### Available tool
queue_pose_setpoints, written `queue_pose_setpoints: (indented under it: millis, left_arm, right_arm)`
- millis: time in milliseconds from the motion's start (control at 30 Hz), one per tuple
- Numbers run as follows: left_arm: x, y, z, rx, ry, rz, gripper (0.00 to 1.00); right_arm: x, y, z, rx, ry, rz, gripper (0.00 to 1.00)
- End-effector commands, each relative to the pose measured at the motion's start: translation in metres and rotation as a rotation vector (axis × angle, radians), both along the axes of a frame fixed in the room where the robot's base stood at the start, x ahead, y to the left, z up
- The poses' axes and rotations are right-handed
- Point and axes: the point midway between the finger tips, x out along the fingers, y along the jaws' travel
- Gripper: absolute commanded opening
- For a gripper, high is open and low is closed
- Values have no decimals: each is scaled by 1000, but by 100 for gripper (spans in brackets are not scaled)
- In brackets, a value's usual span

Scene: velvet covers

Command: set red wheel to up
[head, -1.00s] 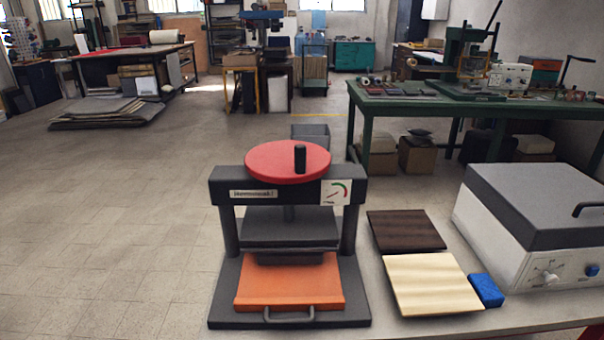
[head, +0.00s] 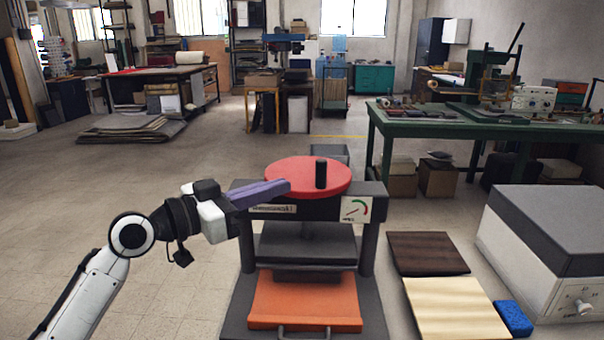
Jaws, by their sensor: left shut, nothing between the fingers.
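The red wheel (head: 290,171) is a flat disc on top of the black press (head: 369,213), with a black upright knob (head: 321,173) toward its right front. My left gripper (head: 283,187) is shut and empty. Its purple fingers reach over the front left of the wheel, left of the knob; I cannot tell whether they touch the disc. A label (head: 272,208) and a gauge (head: 355,209) with a red and green arc sit on the press's front beam. An orange plate (head: 305,301) lies on the press base under the raised black platen. My right gripper is not in view.
A dark brown board (head: 428,253), a pale board (head: 452,310) and a blue sponge (head: 513,318) lie right of the press. A grey-lidded white machine (head: 550,250) stands farther right. Open floor is at the left; a green table (head: 480,125) stands behind.

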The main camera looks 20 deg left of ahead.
Motion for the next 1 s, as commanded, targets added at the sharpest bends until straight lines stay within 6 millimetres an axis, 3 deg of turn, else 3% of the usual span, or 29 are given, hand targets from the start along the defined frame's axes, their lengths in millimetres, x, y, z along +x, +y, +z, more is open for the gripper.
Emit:
queue_pose_setpoints:
  millis: [200,400,1000]
  left_arm:
    - [35,-24,3,-4,0,0,0]
    - [52,-36,1,-2,0,1,0]
    - [62,-45,0,-2,1,9,0]
  right_arm:
    - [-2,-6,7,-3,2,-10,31]
    - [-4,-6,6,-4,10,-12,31]
    - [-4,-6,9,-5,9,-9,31]
